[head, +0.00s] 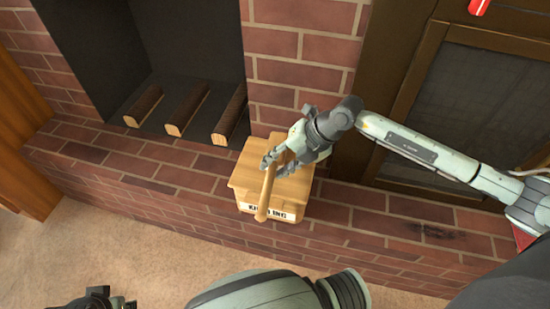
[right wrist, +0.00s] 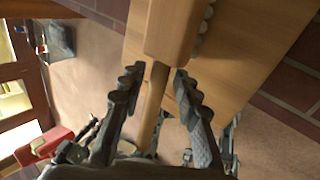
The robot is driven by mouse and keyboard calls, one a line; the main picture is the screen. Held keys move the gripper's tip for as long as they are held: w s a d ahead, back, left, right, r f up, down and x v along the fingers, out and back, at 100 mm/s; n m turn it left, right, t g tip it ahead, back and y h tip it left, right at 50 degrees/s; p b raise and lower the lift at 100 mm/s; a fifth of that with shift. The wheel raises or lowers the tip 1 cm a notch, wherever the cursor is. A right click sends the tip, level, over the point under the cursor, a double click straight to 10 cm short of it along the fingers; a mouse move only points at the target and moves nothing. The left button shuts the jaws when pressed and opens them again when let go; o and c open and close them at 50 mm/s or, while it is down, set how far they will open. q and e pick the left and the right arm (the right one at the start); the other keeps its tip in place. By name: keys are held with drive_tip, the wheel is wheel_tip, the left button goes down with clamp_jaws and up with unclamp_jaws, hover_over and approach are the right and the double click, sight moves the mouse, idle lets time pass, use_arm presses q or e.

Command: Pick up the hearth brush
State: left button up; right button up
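The hearth brush (head: 265,196) is wooden with a long round handle. It lies across the top of a wooden box (head: 245,174) on the brick hearth, its handle end reaching past the box's front edge. My right gripper (head: 276,168) is over the box with its fingers on either side of the brush. In the right wrist view, the brush's thick wooden block (right wrist: 172,35) and thinner handle (right wrist: 153,100) run between the open fingers (right wrist: 156,82), with gaps showing on both sides. My left gripper (head: 98,300) is partly cut off at the bottom left edge; its fingers are unclear.
The box has a white label on its front. The brick hearth (head: 140,180) runs across the view. Several logs (head: 187,110) lie in the dark fireplace at the left. A dark framed panel (head: 480,100) stands behind my right arm. Carpet (head: 60,255) in front is clear.

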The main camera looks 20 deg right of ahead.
sight(272, 166)
drive_tip(key=shift+x, duration=0.85)
use_arm(q)
drive_tip(key=shift+a, duration=0.15)
use_arm(e)
drive_tip(key=shift+c, duration=0.5)
clamp_jaws()
use_arm(q)
drive_tip(key=shift+w+a+r, duration=0.15)
drive_tip(key=shift+w+r, duration=0.05)
drive_tip(key=shift+w, duration=0.05)
use_arm(e)
drive_tip(key=shift+w, duration=0.1)
drive_tip(key=shift+r, duration=0.15)
